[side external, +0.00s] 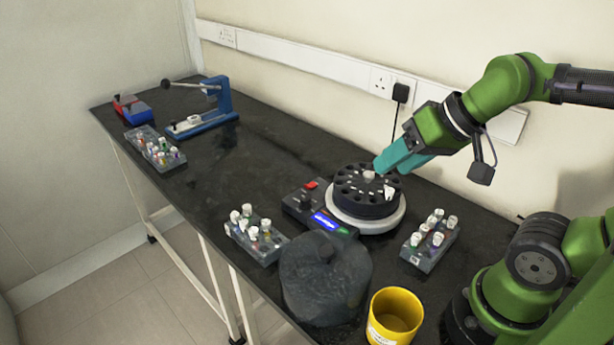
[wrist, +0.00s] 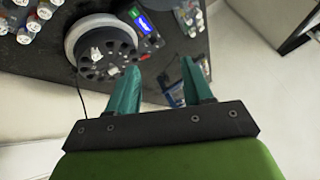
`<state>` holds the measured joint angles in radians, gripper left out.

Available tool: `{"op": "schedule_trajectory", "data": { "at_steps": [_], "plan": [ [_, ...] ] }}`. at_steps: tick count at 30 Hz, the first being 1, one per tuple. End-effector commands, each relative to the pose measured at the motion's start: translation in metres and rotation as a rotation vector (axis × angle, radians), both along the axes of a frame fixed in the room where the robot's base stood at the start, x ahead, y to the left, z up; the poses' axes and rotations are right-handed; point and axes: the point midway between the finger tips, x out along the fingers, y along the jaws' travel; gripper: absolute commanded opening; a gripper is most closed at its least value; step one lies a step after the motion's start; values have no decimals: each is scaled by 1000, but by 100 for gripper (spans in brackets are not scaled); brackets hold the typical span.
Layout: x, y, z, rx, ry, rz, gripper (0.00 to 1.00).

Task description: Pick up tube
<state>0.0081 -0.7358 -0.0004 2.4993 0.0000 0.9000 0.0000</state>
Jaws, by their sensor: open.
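A round black rotor with holes (side external: 352,200) sits on a light grey circular base on the dark bench; it also shows in the wrist view (wrist: 125,40). A white-capped tube (side external: 389,193) stands in its near-right part, and a pale knob (side external: 369,175) is at its centre. My gripper (side external: 384,165) is just above the rotor's back-right side, teal fingers angled down-left. In the wrist view the fingers (wrist: 160,67) are spread with nothing between them, and the rotor lies to their upper left.
Racks of capped tubes stand left (side external: 262,250) and right (side external: 425,256) of the rotor, and another (side external: 170,163) far left. A control box with a blue display (side external: 325,221), a dark rounded object (side external: 325,280) and a yellow cup (side external: 396,308) are in front.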

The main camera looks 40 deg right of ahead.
Motion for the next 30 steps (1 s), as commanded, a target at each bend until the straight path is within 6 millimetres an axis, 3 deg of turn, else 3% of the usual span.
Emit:
{"op": "schedule_trajectory", "data": {
  "at_steps": [5, 9, 16, 22, 26, 30],
  "plan": [
    [26, -23, -4, 22, 125, -120, 50],
    [50, -61, -1, 165, 346, -544, 50],
    [66, -106, 7, 348, 552, -1318, 50],
    [62, -115, 22, 449, 566, -1757, 50],
    [58, -113, 21, 479, 571, -1869, 50],
    [57, -113, 4, 483, 574, -1887, 50]
  ]
}}
